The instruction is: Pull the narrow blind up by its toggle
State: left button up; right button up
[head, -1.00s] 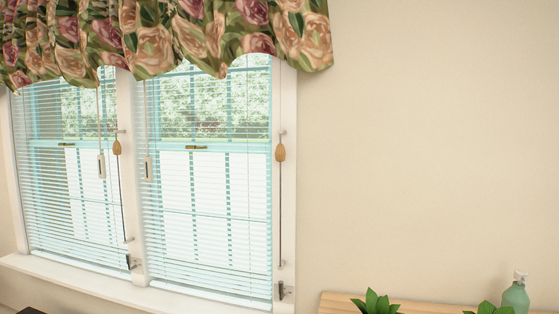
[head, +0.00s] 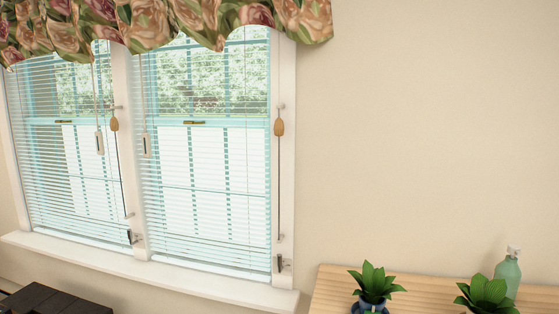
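Two white slatted blinds hang side by side in the window, both lowered to near the sill. The left blind (head: 75,165) looks slightly narrower than the right blind (head: 205,165), though I see them at an angle. A wooden toggle (head: 114,124) hangs on a cord at the left blind's right side, and another wooden toggle (head: 279,128) hangs at the right blind's right side. Pale tags hang at the middle (head: 99,143) and at the right blind's left edge (head: 147,145). Neither of my grippers is in view.
A floral valance (head: 150,22) covers the blinds' tops. The white sill (head: 150,277) juts out below. A wooden surface (head: 330,290) at lower right holds potted plants (head: 374,280) and a green pump bottle (head: 508,275). A dark slatted object (head: 55,300) is at lower left.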

aim_at(278, 128)
jog(key=i+j+z, duration=0.1)
jog(key=z, duration=0.25)
jog(key=j+z, duration=0.15)
jog(key=z, duration=0.2)
jog(key=i+j+z, duration=0.2)
jog(key=j, duration=0.15)
jog(key=i+j+z, duration=0.15)
jog(key=j, duration=0.2)
jog(key=i+j+z, duration=0.15)
jog(key=j, duration=0.6)
jog(key=k, duration=0.05)
